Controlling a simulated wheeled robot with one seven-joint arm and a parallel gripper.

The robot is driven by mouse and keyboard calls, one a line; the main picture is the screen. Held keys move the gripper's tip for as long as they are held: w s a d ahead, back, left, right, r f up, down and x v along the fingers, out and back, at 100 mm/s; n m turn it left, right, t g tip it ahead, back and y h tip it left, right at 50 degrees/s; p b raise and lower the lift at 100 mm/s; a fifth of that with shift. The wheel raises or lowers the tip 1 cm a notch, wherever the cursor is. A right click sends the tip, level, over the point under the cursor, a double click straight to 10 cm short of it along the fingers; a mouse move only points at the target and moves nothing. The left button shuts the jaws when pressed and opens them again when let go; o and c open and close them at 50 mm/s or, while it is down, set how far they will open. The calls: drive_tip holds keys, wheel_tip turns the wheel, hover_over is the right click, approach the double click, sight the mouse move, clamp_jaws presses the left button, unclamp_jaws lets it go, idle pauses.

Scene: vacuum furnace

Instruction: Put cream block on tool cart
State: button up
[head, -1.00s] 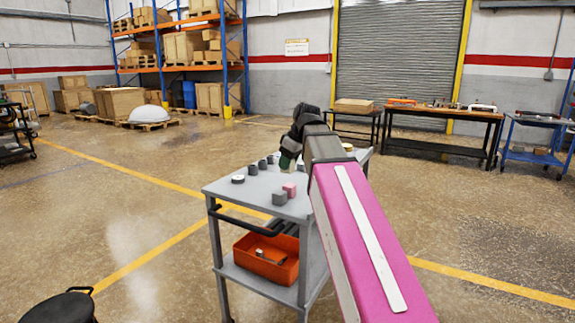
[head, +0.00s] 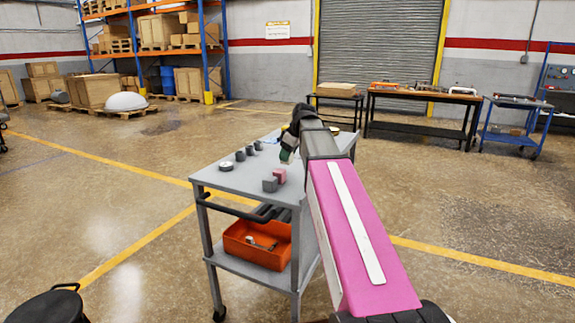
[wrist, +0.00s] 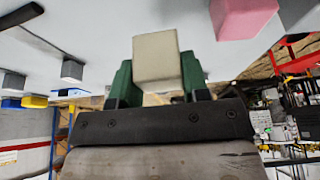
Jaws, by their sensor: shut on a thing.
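My gripper (wrist: 157,80) has green fingers closed on the cream block (wrist: 157,55), which sticks out between the fingertips in the wrist view. In the head view the green fingertips (head: 287,156) are over the grey tool cart's top (head: 222,182), just behind the pink block; the cream block is hidden or too small to make out there. The cart top also shows in the wrist view (wrist: 110,30), upside down. I cannot tell whether the cream block touches the cart.
On the cart top stand a pink block (head: 280,175), a grey block (head: 269,185), several dark pieces (head: 240,156) and a round white-and-black piece (head: 226,167). An orange bin (head: 258,245) sits on the lower shelf.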

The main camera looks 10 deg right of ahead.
sight(288, 164)
drive_tip(key=shift+f, duration=2.05)
drive_tip(key=o, duration=1)
drive_tip(key=v, duration=1.2)
